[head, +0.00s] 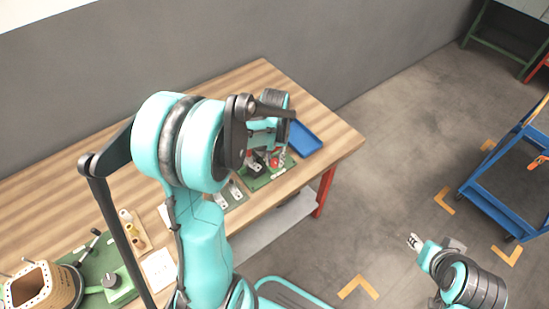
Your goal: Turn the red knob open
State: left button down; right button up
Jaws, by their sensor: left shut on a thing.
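My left arm reaches over the wooden table, and its wrist hangs above a green board (262,182) near the table's right end. My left gripper (265,160) is low over this board, partly hidden by my own arm links. It is shut on the red knob (274,161), of which only a small red patch shows beside the fingers. How far the knob is turned cannot be told. My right gripper (414,242) is far from the board, over the floor at the lower right; its finger gap is too small to read.
A blue tray (305,139) lies right beside the board. Another green board (105,262) with a black knob, a brown coil frame (38,288) and a white paper (158,269) are at the lower left. A blue cart (490,195) stands at the right; the floor between is clear.

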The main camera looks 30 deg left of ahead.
pick_arm(q)
jog(key=n, duration=0.5)
jog(key=shift+n, duration=2.5)
jog(key=c, duration=1.3)
grip_release()
